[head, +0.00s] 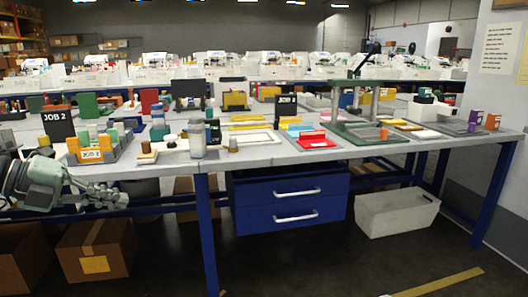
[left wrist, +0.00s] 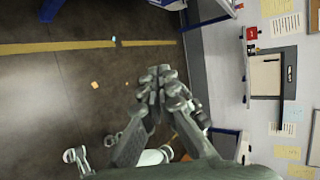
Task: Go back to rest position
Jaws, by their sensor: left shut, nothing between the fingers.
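My right gripper does not show in either view.
The workbench (head: 262,157) carries a JOB 2 sign (head: 58,124), an orange-faced bin (head: 90,152), a grey jar (head: 196,134) and a red tray (head: 316,141). Blue drawers (head: 290,203) and a white bin (head: 396,211) are below. Cardboard boxes (head: 96,250) stand on the floor at left.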

